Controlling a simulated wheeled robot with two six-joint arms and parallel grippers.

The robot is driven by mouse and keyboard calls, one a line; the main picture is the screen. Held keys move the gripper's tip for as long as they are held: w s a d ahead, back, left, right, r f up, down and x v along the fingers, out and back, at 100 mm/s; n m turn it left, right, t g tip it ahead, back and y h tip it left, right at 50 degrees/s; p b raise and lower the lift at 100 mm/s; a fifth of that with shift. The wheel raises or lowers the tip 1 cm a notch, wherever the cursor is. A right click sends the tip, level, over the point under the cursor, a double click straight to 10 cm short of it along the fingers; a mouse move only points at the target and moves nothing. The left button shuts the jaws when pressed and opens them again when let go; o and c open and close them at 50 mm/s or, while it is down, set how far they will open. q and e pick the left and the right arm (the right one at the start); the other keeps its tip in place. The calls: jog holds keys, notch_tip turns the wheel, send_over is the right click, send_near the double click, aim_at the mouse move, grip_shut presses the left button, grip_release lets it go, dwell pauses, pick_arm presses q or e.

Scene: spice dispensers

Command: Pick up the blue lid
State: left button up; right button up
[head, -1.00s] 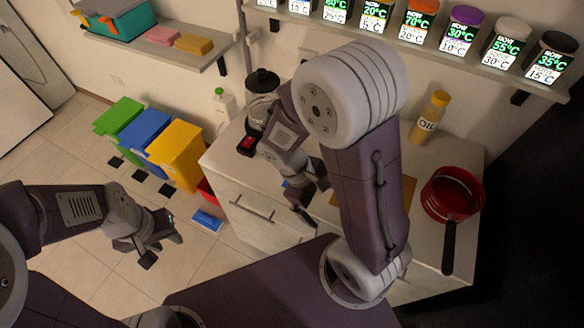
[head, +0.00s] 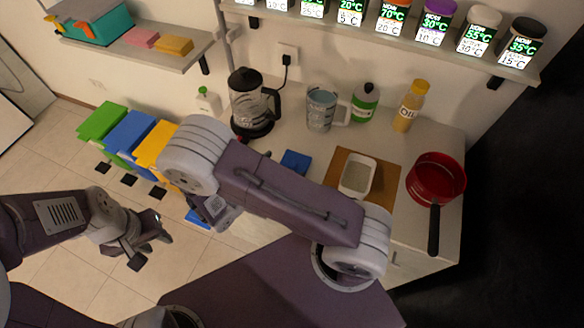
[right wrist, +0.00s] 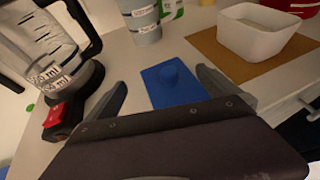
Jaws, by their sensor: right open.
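In the head view my own right arm hides the right fingers. My left gripper (head: 150,250) is open and empty over the floor area at left.
The white container sits on a brown board (head: 385,185). A red pan (head: 436,178) is at right. Coloured bins (head: 128,133) stand at left.

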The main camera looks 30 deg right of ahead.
aim_at(291, 161)
jog(key=x, duration=0.6)
jog(key=shift+d+f+p, duration=0.2)
jog(key=shift+d+p, duration=0.15)
jog(key=shift+p, duration=0.05)
jog(key=shift+s+a+r, duration=0.1)
jog(key=c, duration=1.1)
